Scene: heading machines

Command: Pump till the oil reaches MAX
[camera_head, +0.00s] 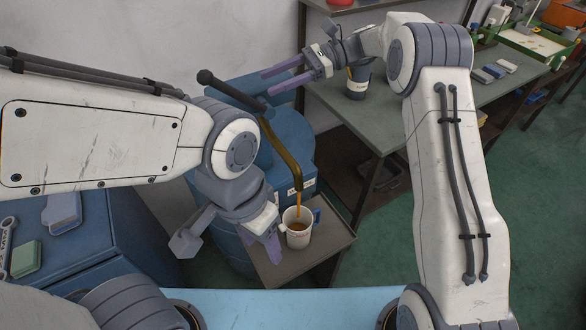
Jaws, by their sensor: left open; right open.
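A white cup (299,238) with a red mark stands on a small tray (335,236); brown oil shows inside it. A thin oil stream (299,202) falls into it from the brass spout (284,158) of the pump. The pump lever (233,93) slants up to the left and ends in a black knob. Below it is a blue drum (290,137), partly hidden by my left arm. My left gripper (269,250) is open, close to the left side of the cup. My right gripper (267,82) is open and empty, right of the lever. The MAX mark cannot be read.
A grey workbench (385,118) at the right carries a dark can (358,82). A blue cabinet (95,240) with a wrench (6,245) is at the lower left.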

